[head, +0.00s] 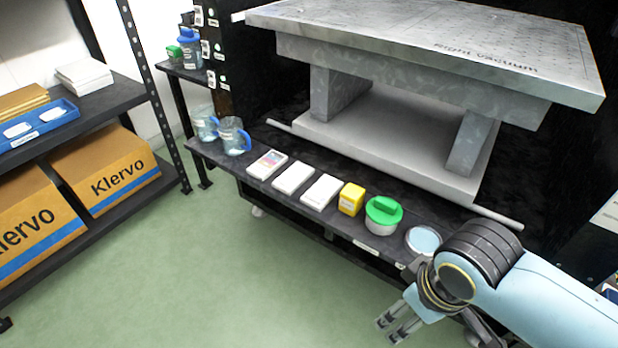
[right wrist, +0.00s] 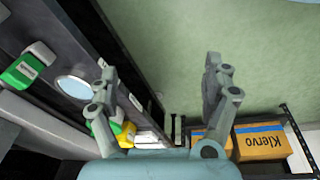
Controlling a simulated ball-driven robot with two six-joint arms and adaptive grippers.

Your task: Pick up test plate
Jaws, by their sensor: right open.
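Three flat white plates lie in a row on the low dark shelf (head: 330,222) in the head view. The leftmost plate (head: 267,164) has a coloured print on top; the middle plate (head: 293,178) and the right plate (head: 322,192) look plain white. I cannot tell which is the test plate. My right gripper (head: 390,328) is open and empty, in front of the shelf at lower right, well apart from the plates. The right wrist view shows its two spread fingers (right wrist: 160,70) over the floor and shelf edge. My left gripper is not in view.
A yellow box (head: 351,199), a green-lidded jar (head: 382,217) and a round pale-blue-topped item (head: 423,240) stand right of the plates. Blue-handled jugs (head: 234,138) stand left. A stone table (head: 430,55) overhangs behind. The green floor (head: 200,270) is clear.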

